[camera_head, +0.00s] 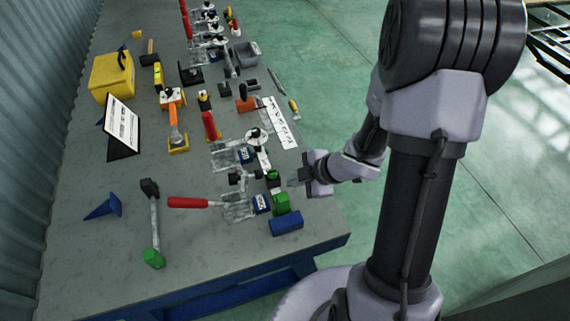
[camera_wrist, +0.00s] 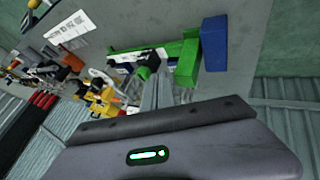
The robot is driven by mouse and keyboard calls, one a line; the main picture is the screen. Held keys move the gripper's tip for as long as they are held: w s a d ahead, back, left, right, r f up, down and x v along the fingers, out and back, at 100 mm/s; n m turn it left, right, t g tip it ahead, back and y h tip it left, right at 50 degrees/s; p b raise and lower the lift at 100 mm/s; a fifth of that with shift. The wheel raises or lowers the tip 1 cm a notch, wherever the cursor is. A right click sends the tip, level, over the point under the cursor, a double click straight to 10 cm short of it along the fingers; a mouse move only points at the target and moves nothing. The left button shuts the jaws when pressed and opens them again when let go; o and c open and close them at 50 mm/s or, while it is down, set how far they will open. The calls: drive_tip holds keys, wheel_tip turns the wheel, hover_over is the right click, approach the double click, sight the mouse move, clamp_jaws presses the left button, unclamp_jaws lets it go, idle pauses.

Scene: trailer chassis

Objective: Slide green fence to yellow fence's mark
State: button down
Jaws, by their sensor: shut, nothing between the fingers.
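The green fence (camera_head: 281,203) is a green block near the table's front right corner, beside a blue block (camera_head: 286,222). In the wrist view the green fence (camera_wrist: 187,62) has a long green bar running left from an upright block. My gripper (camera_head: 294,183) is shut and empty, just right of the green fence and near the table's right edge. In the wrist view its fingers (camera_wrist: 162,85) point towards the green bar; I cannot tell whether they touch it. Yellow parts (camera_wrist: 97,97) lie to the left in the wrist view; which is the yellow fence, and its mark, is unclear.
A red-handled clamp (camera_head: 188,202) lies left of the green fence. A hammer (camera_head: 151,222) with a green end is further left. A white printed card (camera_head: 279,122) lies behind my gripper. Several clamps and tools crowd the table's far part.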

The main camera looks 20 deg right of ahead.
drive_tip(key=b, duration=0.4)
approach(271, 188)
drive_tip(key=x, duration=0.4)
drive_tip(key=shift+a+f, duration=0.1)
drive_tip(key=shift+f, duration=0.15)
drive_tip(key=shift+w, duration=0.1)
drive_tip(key=shift+p, duration=0.3)
